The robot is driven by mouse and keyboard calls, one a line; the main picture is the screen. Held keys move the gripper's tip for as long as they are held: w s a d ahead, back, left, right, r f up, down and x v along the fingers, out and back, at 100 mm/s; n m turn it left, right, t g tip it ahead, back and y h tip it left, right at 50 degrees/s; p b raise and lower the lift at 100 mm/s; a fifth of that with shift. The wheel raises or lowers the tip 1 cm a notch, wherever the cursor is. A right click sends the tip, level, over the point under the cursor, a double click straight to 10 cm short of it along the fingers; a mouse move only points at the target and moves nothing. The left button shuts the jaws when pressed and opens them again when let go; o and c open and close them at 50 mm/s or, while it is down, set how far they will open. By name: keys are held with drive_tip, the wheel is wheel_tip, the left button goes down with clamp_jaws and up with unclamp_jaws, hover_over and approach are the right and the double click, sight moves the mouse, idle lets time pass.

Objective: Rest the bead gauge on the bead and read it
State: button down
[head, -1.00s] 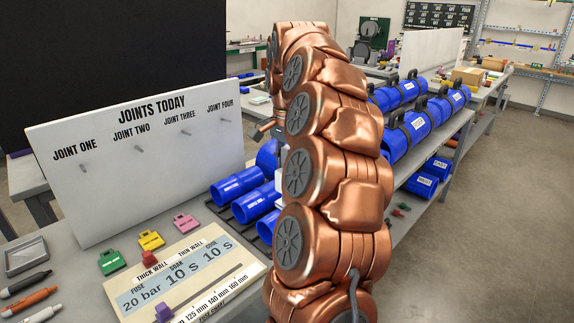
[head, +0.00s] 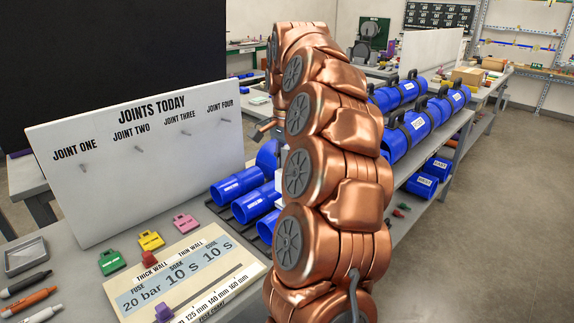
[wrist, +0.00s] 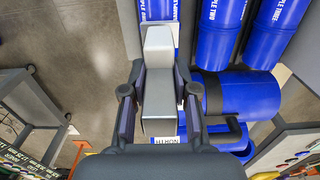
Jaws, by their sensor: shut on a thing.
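In the wrist view my gripper (wrist: 159,92) is shut on a pale grey, stepped block that looks like the bead gauge (wrist: 158,52). Its far end lies over or close to a blue pipe marked ONE (wrist: 159,8); I cannot tell whether it touches. A thick blue pipe (wrist: 248,96) with a dark clamp or handle lies just right of my gripper. A label reading NORTH shows upside down below the gauge. No bead can be made out. In the head view my copper arm hides the gripper and gauge.
Blue pipes marked TWO (wrist: 219,30) and THREE (wrist: 274,28) lie beside it. In the head view a white JOINTS TODAY board (head: 140,165) with pegs stands on the bench. Green (head: 111,262), yellow (head: 151,240) and pink (head: 186,223) tags and a settings board (head: 190,285) lie before it.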

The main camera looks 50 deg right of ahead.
sight(287, 147)
idle(0.9)
drive_tip(key=shift+r+p, duration=1.4)
drive_tip(key=shift+r, duration=2.1)
